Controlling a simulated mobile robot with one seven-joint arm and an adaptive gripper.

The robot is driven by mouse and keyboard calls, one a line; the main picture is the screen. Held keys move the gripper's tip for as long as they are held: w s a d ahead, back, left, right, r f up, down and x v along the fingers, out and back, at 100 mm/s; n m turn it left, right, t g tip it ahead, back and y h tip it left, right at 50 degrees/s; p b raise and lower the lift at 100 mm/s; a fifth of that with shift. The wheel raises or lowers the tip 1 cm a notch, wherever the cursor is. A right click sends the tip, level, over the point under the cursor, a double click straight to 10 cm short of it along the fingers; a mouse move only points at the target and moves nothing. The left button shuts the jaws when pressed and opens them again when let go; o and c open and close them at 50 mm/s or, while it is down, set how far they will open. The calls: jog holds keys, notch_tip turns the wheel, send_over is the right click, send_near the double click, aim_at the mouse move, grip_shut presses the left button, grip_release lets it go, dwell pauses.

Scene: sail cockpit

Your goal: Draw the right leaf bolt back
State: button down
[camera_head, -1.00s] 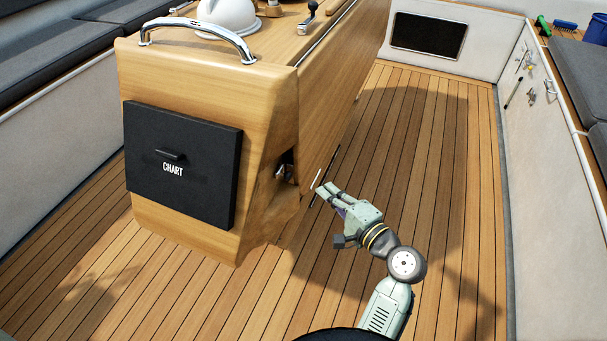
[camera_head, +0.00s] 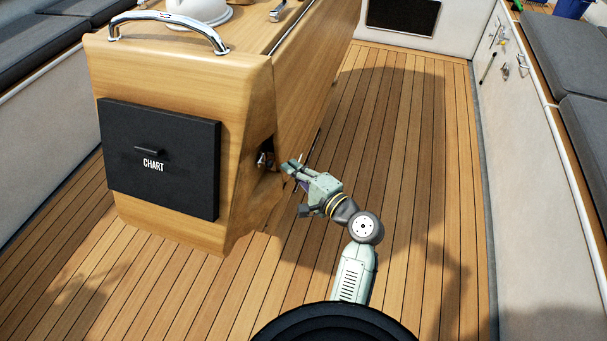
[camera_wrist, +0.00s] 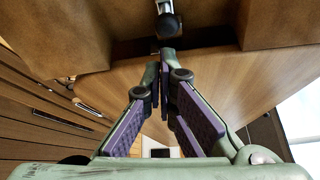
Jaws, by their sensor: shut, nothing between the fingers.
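The small metal bolt (camera_head: 262,158) sits in a dark recess at the right corner of the wooden pedestal. In the wrist view its knob-like end (camera_wrist: 167,22) shows at the top centre, just beyond my fingertips. The right leaf (camera_head: 318,80) hangs down along the pedestal's right side. My gripper (camera_head: 288,168) is shut and empty, just right of the recess, pointing toward it. Its fingers (camera_wrist: 166,82) also show in the wrist view, with a visible gap between them and the bolt. I cannot tell the bolt's exact position in its guide.
A black CHART drawer (camera_head: 160,160) is on the pedestal's front, with a chrome rail (camera_head: 170,18) above. The plank floor (camera_head: 400,150) to the right is clear. A white side wall with fittings and grey cushions (camera_head: 570,60) bound the right.

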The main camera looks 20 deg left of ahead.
aim_at(274, 154)
jog(key=shift+x, duration=1.65)
jog(key=s+p, duration=0.1)
jog(key=s, duration=0.4)
